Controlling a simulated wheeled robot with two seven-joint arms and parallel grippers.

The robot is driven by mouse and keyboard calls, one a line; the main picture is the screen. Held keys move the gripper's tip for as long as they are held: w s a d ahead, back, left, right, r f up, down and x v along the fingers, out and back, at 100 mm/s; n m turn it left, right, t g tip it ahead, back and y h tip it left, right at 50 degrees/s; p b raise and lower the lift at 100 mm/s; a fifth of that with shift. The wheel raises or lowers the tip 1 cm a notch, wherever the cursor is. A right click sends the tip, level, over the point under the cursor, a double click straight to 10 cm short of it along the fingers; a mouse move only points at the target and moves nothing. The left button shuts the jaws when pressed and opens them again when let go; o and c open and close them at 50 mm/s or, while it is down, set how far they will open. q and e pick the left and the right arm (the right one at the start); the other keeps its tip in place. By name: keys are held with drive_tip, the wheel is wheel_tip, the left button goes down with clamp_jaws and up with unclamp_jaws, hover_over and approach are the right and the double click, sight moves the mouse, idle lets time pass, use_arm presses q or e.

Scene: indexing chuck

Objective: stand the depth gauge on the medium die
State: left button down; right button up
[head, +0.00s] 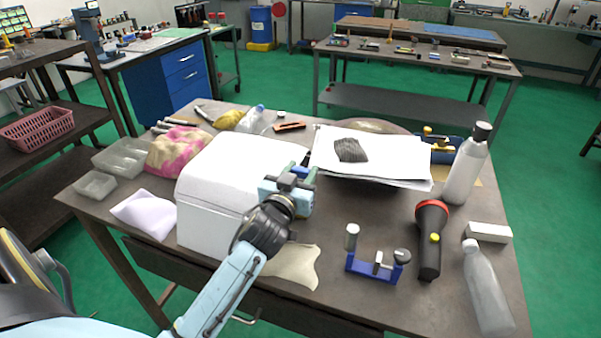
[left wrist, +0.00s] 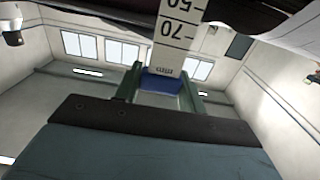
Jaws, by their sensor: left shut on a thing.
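My left gripper (head: 296,180) is over the right side of the white box, short of the paper stack. In the left wrist view its greenish fingers (left wrist: 160,78) are shut on a blue piece. A white scale (left wrist: 174,30) with printed numbers such as 70 rises beyond it; this looks like the depth gauge. In the head view the gripper mostly hides the gauge. I cannot tell which part is the medium die. My right gripper is not in view.
The white box (head: 215,185) and paper stack (head: 400,165) flank my gripper. A black flashlight (head: 430,240), a grey bottle (head: 485,290), a white bottle (head: 465,170) and a small white box (head: 488,232) stand or lie right of the stand. A beige cloth (head: 293,265) lies left of it.

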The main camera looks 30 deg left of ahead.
use_arm(q)
drive_tip(key=shift+f, duration=0.15)
drive_tip(key=c, duration=0.9)
unclamp_jaws()
drive_tip(key=shift+o, duration=0.2)
